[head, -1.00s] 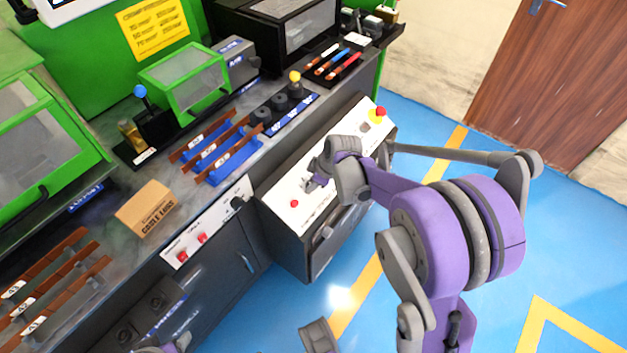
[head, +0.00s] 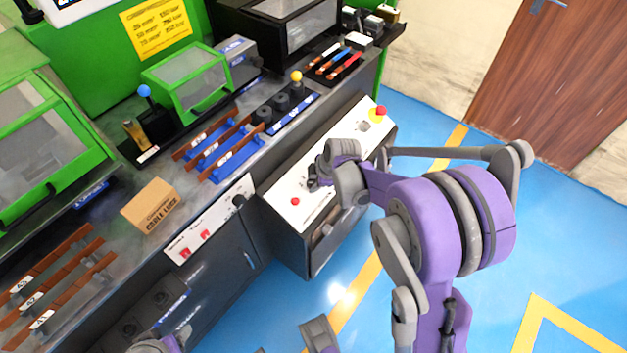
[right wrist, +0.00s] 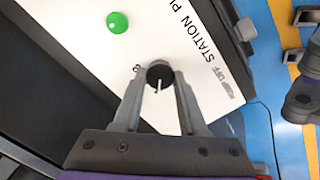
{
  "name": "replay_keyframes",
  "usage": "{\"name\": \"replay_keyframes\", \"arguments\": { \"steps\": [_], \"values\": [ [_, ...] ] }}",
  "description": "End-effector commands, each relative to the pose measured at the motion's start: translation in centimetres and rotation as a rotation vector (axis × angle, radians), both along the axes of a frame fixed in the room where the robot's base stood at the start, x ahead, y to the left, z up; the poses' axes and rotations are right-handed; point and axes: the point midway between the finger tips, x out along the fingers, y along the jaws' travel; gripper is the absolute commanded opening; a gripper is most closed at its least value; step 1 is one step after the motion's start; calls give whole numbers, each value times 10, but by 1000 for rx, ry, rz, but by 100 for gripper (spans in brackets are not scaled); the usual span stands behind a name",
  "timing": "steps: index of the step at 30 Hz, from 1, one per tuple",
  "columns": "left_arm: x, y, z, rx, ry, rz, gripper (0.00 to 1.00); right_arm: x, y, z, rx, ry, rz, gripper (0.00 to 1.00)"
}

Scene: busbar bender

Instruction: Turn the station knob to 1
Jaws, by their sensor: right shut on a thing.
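The station knob (right wrist: 160,76) is a small round black knob with a white pointer line, on a white panel (right wrist: 110,60) lettered "STATION P…". In the right wrist view the pointer points down the picture, toward my gripper's palm. A small mark beside the left fingertip is too small to read surely. My right gripper (right wrist: 158,80) is shut on the knob, one finger on each side. In the head view my right gripper (head: 318,175) is at the sloped white panel of the grey cabinet, and its wrist hides the knob.
A green button (right wrist: 118,22) and a "PUMP OFF" label (right wrist: 228,82) are on the panel. The head view shows a red button (head: 295,201) and a red emergency stop (head: 381,111). The bench with busbars (head: 215,150) is left. Blue floor lies right.

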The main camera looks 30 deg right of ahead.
Motion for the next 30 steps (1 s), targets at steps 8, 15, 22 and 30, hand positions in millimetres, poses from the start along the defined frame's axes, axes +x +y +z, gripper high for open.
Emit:
{"name": "replay_keyframes", "arguments": {
  "steps": [8, 15, 22, 30],
  "values": [
    [0, 0, 0, 0, 0, 0, 64, 0, 0, 0, -2, -1, 1, 0],
    [0, 0, 0, 0, 0, 0, 64, 0, 0, 0, -1, -1, 1, 72],
    [0, 0, 0, 0, 0, 0, 64, 0, 0, 1, -1, -1, 1, 72],
    [0, 0, 12, 0, -4, 0, 64, -13, -4, 34, -1, -2, 0, 72]
  ]
}}
